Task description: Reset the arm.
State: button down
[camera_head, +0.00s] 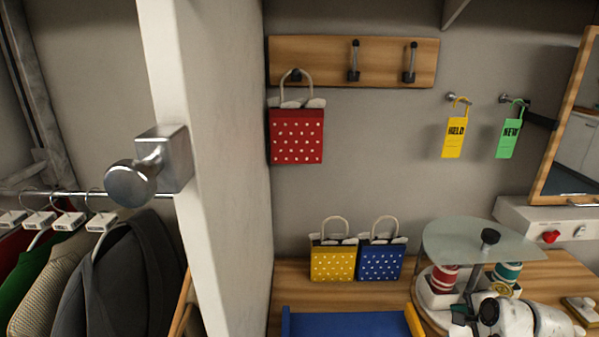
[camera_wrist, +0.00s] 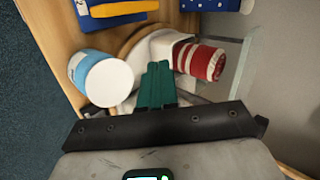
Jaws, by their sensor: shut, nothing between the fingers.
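My gripper (camera_wrist: 157,70) shows in the wrist view as two green fingers pressed together, with nothing between them. It points toward the wooden counter, between a white-lidded blue jar on its left and a red-and-white spool on its right. In the head view my white arm (camera_head: 530,319) is folded low at the right, in front of the glass-topped stand. The fingertips are hard to make out there.
The jar (camera_wrist: 108,82) and spool (camera_wrist: 207,63) are close to my fingers. A glass-topped stand (camera_head: 470,240), a blue tray (camera_head: 345,323), yellow bag (camera_head: 333,262) and blue bag (camera_head: 381,262) occupy the counter (camera_head: 290,285). A red bag (camera_head: 296,137) hangs above. A white partition (camera_head: 225,200) stands left.

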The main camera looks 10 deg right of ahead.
jog(key=s+a+f+n+g+y+b, duration=0.1)
jog(key=s+a+f+n+g+b, duration=0.25)
jog(key=s+a+f+n, duration=0.75)
jog(key=s+a+f+n+g+b, duration=0.1)
jog(key=s+a, duration=0.4)
jog(key=s, duration=0.5)
jog(key=s+a+f+n+g, duration=0.3)
jog(key=s+a+n+g, duration=0.1)
jog(key=s, duration=0.6)
jog(key=shift+a+n+b, duration=0.4)
jog(key=shift+a+n, duration=0.25)
jog(key=shift+n, duration=0.55)
jog(key=shift+f, duration=0.1)
